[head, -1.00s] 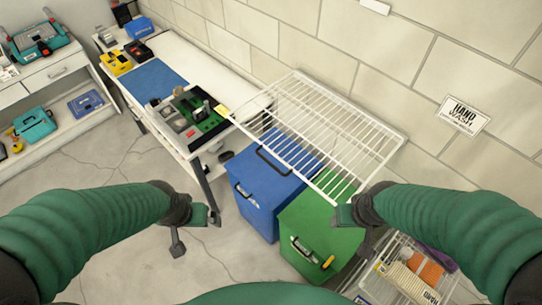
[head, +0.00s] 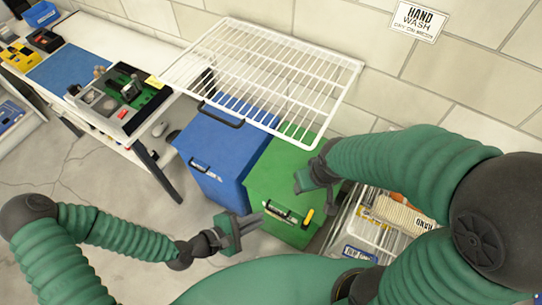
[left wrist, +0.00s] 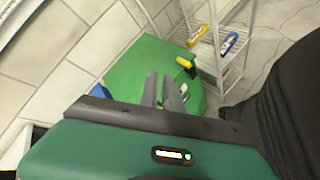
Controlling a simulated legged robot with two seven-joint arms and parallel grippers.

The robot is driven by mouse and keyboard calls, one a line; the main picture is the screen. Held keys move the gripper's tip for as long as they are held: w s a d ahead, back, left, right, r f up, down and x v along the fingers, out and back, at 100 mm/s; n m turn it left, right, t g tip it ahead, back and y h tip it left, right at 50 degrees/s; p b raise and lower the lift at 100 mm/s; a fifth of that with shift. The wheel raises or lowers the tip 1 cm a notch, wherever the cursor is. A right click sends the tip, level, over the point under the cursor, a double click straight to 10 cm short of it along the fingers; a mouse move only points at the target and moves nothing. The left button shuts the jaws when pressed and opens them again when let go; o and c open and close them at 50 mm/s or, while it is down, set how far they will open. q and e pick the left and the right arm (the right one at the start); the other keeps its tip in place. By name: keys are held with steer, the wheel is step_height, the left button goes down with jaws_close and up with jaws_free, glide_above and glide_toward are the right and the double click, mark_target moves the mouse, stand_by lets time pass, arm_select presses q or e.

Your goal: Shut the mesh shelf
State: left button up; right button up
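The mesh shelf (head: 362,66) is a white wire rack in the head view. It is folded out from the tiled wall, over the blue and green bins. My left gripper (head: 252,222) is in front of the green bin, below the shelf and apart from it. Its fingers show close together with nothing between them in the left wrist view (left wrist: 164,88). My right gripper (head: 300,181) is in front of the green bin, below the shelf's near right corner. Whether its fingers are open is unclear, and I see nothing held.
The blue bin (head: 207,150) and green bin (head: 268,180) stand under the shelf. A workbench (head: 100,30) with tools is at the left. A wire rack (head: 372,238) with goods is at the lower right. A sign (head: 418,19) hangs on the wall. Floor is clear at lower left.

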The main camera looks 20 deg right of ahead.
arm_select(q)
steer(key=d+n+t+h, duration=0.1)
steer(key=w+d+r+n+t+h+b, duration=0.1)
steer(key=n, duration=0.1)
steer(key=w+d+r+n+t+b, duration=0.1)
steer(key=n, duration=0.1)
steer(key=shift+w+d+h, duration=0.1)
steer(key=shift+d+h, duration=0.1)
steer(key=shift+h, duration=0.2)
jaws_close()
arm_select(e)
steer(key=s+b+x, duration=0.1)
steer(key=b+x, duration=0.1)
steer(key=x, duration=0.4)
arm_select(q)
steer(key=w+d+r+n+t+p, duration=0.2)
steer(key=w+r+n+t, duration=0.1)
steer(key=w+r, duration=0.3)
steer(key=w+d+r+n+t+p, duration=0.2)
steer(key=w+d+r+n+t, duration=0.1)
steer(key=r, duration=0.5)
steer(key=w+n+t, duration=0.1)
steer(key=w+n, duration=0.1)
steer(key=shift+w+d+r+n+h+p, duration=0.3)
steer(key=shift+w+n+p, duration=0.1)
arm_select(e)
steer(key=v, duration=0.4)
steer(key=shift+w+r, duration=0.1)
steer(key=shift+r, duration=0.25)
